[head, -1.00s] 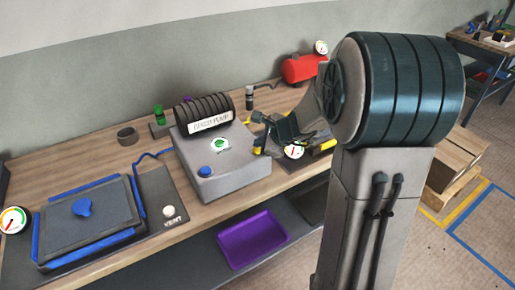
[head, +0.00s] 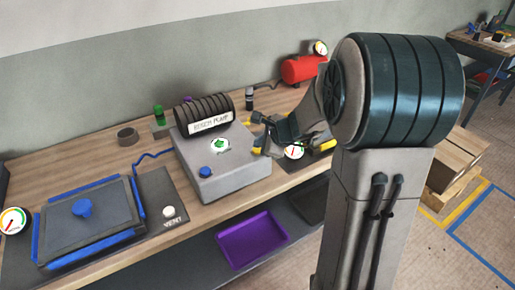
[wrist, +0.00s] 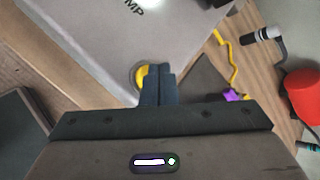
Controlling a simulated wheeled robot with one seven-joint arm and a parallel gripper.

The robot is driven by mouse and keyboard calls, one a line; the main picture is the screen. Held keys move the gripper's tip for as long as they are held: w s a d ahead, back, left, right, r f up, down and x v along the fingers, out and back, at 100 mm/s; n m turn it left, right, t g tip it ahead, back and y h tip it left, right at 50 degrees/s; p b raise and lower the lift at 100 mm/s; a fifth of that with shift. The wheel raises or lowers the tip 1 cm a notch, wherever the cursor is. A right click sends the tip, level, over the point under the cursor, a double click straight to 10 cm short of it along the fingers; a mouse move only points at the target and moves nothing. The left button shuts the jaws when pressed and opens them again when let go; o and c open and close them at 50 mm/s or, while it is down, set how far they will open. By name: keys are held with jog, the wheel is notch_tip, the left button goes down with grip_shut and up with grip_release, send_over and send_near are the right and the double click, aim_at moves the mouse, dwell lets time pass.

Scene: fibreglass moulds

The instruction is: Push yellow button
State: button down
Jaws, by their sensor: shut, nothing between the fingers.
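The yellow button (wrist: 138,77) shows in the wrist view as a round yellow disc at the near edge of the grey bench pump (wrist: 105,45). My gripper (wrist: 158,68) is shut and empty. Its dark fingertips overlap the right part of the button in this view; whether they touch it I cannot tell. In the head view my gripper is at the right side of the bench pump (head: 232,183), and a small yellow patch shows beside it; my arm hides much of that area.
On the pump are a blue button (head: 205,172) and a green-marked disc (head: 220,145). A yellow hose (wrist: 233,65) and purple star knob (wrist: 234,96) lie right of the fingers. A red tank (head: 303,69) stands behind. A purple tray (head: 252,240) is below.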

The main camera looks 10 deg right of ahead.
jog(key=shift+f, duration=0.1)
dwell(0.5)
jog(key=shift+f+b, duration=0.4)
jog(key=shift+b, duration=0.2)
jog(key=shift+r+p, duration=0.3)
jog(key=shift+r, duration=0.15)
notch_tip(320, 180, up, 6)
jog(key=p, duration=0.5)
jog(key=shift+r, duration=0.1)
dwell(1.4)
